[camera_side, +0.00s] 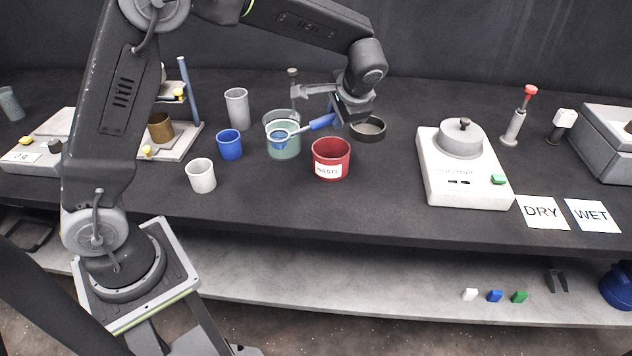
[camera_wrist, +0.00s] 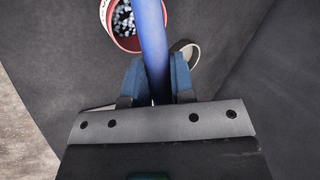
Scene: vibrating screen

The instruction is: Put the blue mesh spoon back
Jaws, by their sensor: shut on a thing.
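The blue mesh spoon (camera_side: 322,122) is in my gripper (camera_side: 338,115), which is shut on its handle. The handle slants down to the left in the side view, and the mesh bowl appears at the mouth of a glass beaker (camera_side: 283,152) with greenish contents. I cannot tell whether the bowl is inside the beaker or just in front of or above it. In the wrist view the blue handle (camera_wrist: 150,35) runs up between the two blue fingertips (camera_wrist: 156,82); the bowl is out of that view.
A red WASTE cup (camera_side: 331,162) stands just right of the beaker; beads show inside it in the wrist view (camera_wrist: 124,22). A round dark dish (camera_side: 368,130) is behind right. Blue (camera_side: 229,145), white (camera_side: 201,176) and grey (camera_side: 237,108) cups stand left. A white machine (camera_side: 462,180) is right.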

